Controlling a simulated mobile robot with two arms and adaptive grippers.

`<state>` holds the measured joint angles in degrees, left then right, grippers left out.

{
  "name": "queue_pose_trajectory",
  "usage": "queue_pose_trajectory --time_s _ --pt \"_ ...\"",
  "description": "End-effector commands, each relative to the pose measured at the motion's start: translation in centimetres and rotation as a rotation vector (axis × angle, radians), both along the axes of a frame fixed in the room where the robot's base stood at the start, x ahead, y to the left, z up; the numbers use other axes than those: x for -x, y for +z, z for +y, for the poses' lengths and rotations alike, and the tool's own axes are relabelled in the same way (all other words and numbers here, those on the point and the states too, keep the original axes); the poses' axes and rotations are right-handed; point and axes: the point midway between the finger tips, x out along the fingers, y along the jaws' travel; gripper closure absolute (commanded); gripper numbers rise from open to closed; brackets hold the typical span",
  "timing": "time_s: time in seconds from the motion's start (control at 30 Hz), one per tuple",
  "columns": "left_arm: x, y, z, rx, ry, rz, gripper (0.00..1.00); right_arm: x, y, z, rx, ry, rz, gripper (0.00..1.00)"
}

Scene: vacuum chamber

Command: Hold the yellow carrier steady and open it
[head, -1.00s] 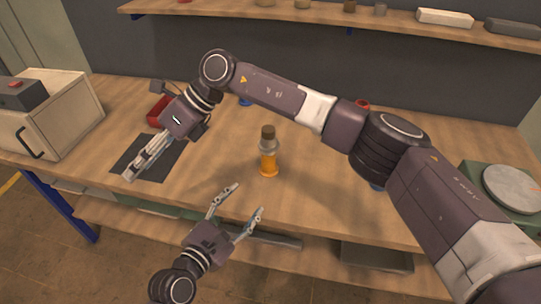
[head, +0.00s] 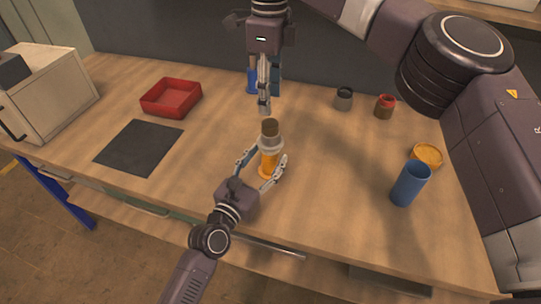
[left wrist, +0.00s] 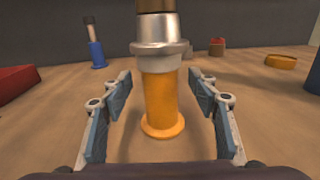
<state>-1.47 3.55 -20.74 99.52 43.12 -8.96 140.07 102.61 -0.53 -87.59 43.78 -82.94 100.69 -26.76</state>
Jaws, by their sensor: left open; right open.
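The yellow carrier (head: 267,164) stands upright on the wooden bench, with a grey metal collar and a brown cap (head: 270,128) on top. In the left wrist view the carrier (left wrist: 161,100) stands between the fingers, with a gap on both sides; its top is cut off by the frame. My left gripper (head: 262,170) is open around the carrier's lower body. My right gripper (head: 264,103) points down, just behind and above the cap in the head view, and is apart from it. Its fingers look close together from this angle.
A blue cup (head: 410,184) and an orange dish (head: 427,155) stand at the right. A blue holder (head: 252,82), red tray (head: 172,97) and dark mat (head: 139,147) lie leftward.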

Motion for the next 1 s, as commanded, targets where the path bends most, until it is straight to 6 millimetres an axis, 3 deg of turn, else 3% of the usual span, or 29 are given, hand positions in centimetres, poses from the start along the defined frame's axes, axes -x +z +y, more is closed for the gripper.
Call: queue_pose_trajectory --time_s 0.2,0.53,1.0 --pt "-2.0 0.0 -1.0 -0.001 0.001 0.0 0.45 0.0 0.0 0.0 -0.001 0.0 0.001 0.56" --pt "-2.2 0.0 -1.1 0.0 0.0 0.0 0.45 0.0 -0.1 0.0 -0.002 0.0 0.0 0.56" --pt "-2.2 0.0 -1.1 0.0 0.0 0.0 0.97 0.0 -0.1 0.0 -0.002 0.0 0.0 0.56"
